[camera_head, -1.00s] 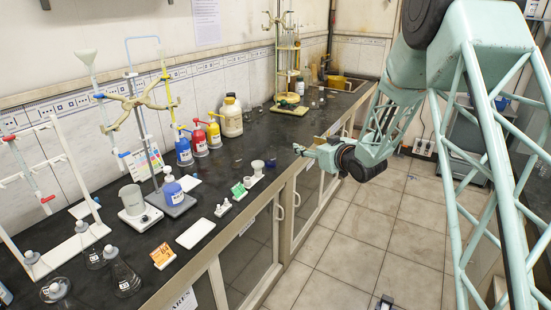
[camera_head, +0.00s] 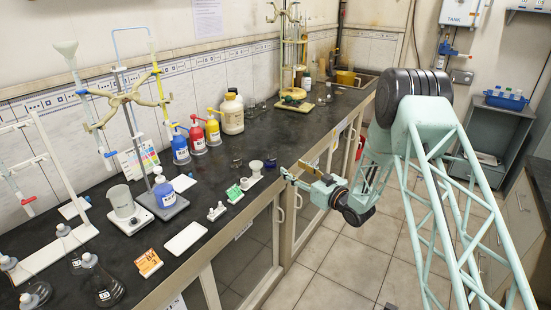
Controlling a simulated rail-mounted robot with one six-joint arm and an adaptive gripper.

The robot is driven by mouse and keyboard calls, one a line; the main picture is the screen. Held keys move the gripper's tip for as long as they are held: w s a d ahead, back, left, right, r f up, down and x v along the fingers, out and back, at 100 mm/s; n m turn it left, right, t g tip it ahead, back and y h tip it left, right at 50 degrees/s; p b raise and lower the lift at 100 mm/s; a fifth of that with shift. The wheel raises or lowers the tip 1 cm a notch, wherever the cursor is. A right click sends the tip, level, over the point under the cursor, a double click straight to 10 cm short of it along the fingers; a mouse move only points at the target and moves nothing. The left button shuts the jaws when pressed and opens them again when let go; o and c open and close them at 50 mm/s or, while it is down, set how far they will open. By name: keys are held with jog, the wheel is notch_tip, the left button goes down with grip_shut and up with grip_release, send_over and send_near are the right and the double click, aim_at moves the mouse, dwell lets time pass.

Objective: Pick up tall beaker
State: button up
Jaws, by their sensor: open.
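I cannot tell for sure which vessel is the tall beaker. A pale beaker (camera_head: 122,202) stands upright on a white plate device at the left of the bench. Small dark clear vessels (camera_head: 237,163) stand mid-bench, and other clear glassware (camera_head: 262,106) stands farther back, too small to make out. My gripper (camera_head: 291,172) is open and empty. It is at the bench's front edge, to the right of the small white cups, apart from all the vessels.
Small white cups (camera_head: 256,168) stand near the front edge. The tiled floor is clear.

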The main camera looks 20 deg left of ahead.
aim_at(274, 160)
jog(key=shift+a+f+y, duration=0.2)
jog(key=shift+f+y, duration=0.1)
jog(key=shift+f, duration=0.55)
jog(key=shift+a, duration=0.15)
jog(key=shift+b+x, duration=0.65)
jog(key=shift+x, duration=3.55)
jog(key=shift+w+a, duration=0.1)
jog(key=shift+b+x, duration=0.7)
jog(key=shift+x, duration=1.75)
jog(key=shift+f, duration=0.1)
jog(key=c, duration=1)
